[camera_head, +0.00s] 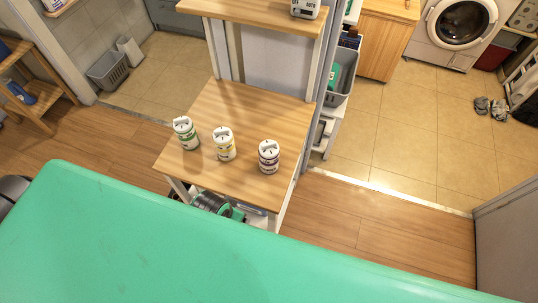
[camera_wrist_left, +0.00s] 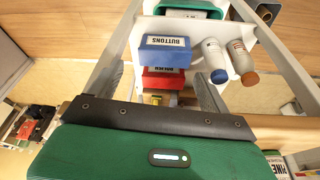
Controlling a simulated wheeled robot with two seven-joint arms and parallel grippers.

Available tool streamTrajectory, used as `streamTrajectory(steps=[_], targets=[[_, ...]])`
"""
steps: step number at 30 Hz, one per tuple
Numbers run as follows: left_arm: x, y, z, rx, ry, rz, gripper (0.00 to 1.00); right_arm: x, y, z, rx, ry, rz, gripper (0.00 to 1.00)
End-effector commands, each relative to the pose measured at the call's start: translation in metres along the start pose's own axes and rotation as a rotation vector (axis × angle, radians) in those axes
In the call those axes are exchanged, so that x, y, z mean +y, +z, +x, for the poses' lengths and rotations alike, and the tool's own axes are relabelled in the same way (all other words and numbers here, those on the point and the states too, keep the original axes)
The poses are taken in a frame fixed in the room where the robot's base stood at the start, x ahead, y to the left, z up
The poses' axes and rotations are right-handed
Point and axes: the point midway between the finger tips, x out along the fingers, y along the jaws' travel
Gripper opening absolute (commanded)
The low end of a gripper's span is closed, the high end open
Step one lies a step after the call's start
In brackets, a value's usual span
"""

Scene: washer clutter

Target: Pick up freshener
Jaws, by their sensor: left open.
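Three small white canisters with slotted white tops stand upright and apart on the wooden table (camera_head: 245,98) in the head view: a green-labelled canister (camera_head: 185,133), a yellow-labelled canister (camera_head: 224,144) and a dark-red-labelled canister (camera_head: 269,156). They look like the fresheners, but their print is too small to read. My left gripper (camera_wrist_left: 158,90) shows at close range in the left wrist view, open, with nothing held; its fingers are hard to make out. Neither gripper shows in the head view.
A large green surface (camera_head: 190,245) fills the head view's front. A wooden shelf (camera_head: 265,14) rises behind the table. The left wrist view shows a blue box (camera_wrist_left: 165,50), a red box (camera_wrist_left: 163,80) and two bottles.

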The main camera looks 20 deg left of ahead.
Motion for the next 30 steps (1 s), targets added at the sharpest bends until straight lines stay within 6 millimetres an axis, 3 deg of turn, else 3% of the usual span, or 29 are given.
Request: streamTrajectory(steps=[1,6,9,21,26,30], targets=[[0.003,-0.013,-0.025,0.018,0.008,0.002,0.81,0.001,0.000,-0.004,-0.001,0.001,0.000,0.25],[0.025,-0.058,-0.096,0.073,0.071,0.023,0.81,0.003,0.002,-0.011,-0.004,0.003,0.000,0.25],[0.045,-0.084,-0.116,0.091,0.130,0.045,0.81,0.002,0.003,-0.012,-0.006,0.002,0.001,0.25],[0.102,-0.165,-0.149,0.048,0.273,0.159,0.81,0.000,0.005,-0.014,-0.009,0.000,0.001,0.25],[0.107,-0.186,-0.160,-0.016,0.265,0.194,0.81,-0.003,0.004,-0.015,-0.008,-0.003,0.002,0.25],[0.099,-0.202,-0.169,-0.083,0.224,0.202,0.81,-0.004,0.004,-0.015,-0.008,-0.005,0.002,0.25]])
